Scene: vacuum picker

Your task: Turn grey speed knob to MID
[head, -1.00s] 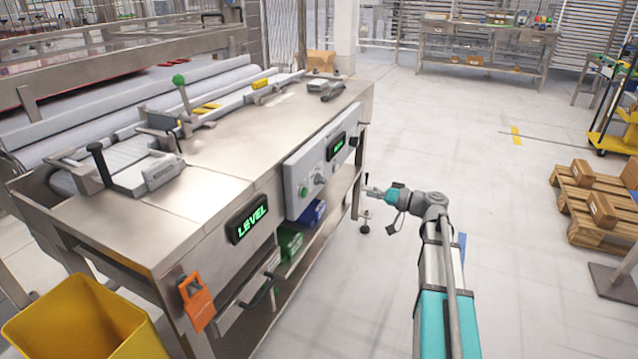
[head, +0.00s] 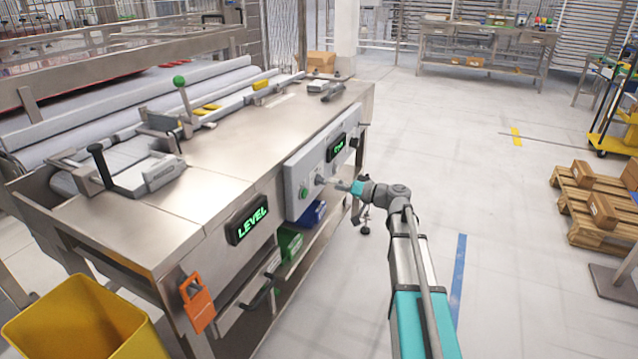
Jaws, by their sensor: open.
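A grey control panel (head: 292,186) is fixed to the front side of the steel bench. It carries a green button (head: 304,192), a small lit green display (head: 336,148) and a grey knob (head: 320,180) between them. The knob's markings and pointer are too small to read. My gripper (head: 338,184) is open and empty, in front of the panel. Its fingertips point left at the knob and lie very close to it. I cannot tell whether they touch it.
A LEVEL display (head: 247,224) and an orange tag (head: 197,302) hang on the bench front. Green (head: 289,243) and blue (head: 309,214) bins sit on the shelf below the panel. A yellow bin (head: 80,325) stands at lower left.

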